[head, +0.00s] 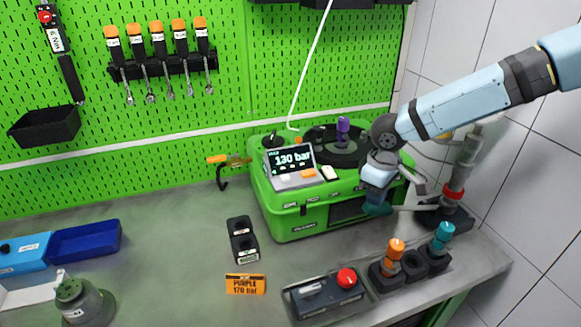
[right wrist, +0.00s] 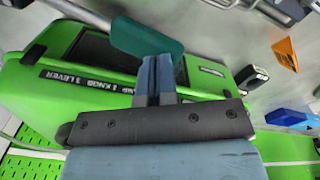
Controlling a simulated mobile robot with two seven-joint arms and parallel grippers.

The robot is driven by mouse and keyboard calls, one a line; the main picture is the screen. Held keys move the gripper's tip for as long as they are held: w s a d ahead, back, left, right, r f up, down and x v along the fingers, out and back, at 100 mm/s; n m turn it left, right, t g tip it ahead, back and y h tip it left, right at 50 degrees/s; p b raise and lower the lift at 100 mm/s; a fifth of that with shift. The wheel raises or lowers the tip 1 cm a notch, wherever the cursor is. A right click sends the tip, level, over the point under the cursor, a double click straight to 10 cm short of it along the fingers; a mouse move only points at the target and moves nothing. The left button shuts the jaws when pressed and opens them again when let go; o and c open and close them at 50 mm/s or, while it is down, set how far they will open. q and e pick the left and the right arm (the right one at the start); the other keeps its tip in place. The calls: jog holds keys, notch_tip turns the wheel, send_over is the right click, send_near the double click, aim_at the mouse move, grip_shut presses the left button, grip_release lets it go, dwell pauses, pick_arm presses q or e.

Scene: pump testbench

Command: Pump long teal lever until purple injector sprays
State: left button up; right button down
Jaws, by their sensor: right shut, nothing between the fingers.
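The green pump tester (head: 300,222) stands at the back, its display (head: 291,158) reading 130 bar. The purple injector (head: 343,130) stands upright on top of it, with no visible spray. The long lever's teal grip (head: 376,208) is at the tester's front right, low, and its metal rod runs right. It also shows in the right wrist view (right wrist: 146,43). My right gripper (head: 377,192) is shut and empty, its fingertips (right wrist: 157,62) at the teal grip, seemingly touching it from above. My left gripper is not in view.
Orange (head: 396,252) and teal (head: 442,236) injectors stand in a rack at the front right. A control box with a red button (head: 346,278) is left of them. An orange card (head: 245,284) reads PURPLE 170 bar. The bench's left middle is clear.

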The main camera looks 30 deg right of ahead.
aim_at(371, 211)
jog(key=shift+a+f+b, duration=0.15)
jog(key=shift+f+b, duration=0.8)
jog(key=shift+f, duration=0.35)
jog(key=shift+a+f+b, duration=0.15)
jog(key=shift+f+b, duration=0.75)
jog(key=shift+f, duration=0.35)
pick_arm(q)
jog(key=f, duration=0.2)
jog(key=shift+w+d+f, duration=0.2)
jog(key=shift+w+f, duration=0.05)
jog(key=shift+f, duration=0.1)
pick_arm(e)
jog(key=shift+r, duration=0.2)
jog(key=r+p, duration=0.4)
jog(key=r, duration=0.1)
jog(key=shift+d, duration=0.35)
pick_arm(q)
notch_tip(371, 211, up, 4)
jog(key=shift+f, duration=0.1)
pick_arm(e)
jog(key=shift+f, duration=0.1)
notch_tip(371, 211, up, 6)
jog(key=p, duration=0.4)
jog(key=shift+p, duration=0.4)
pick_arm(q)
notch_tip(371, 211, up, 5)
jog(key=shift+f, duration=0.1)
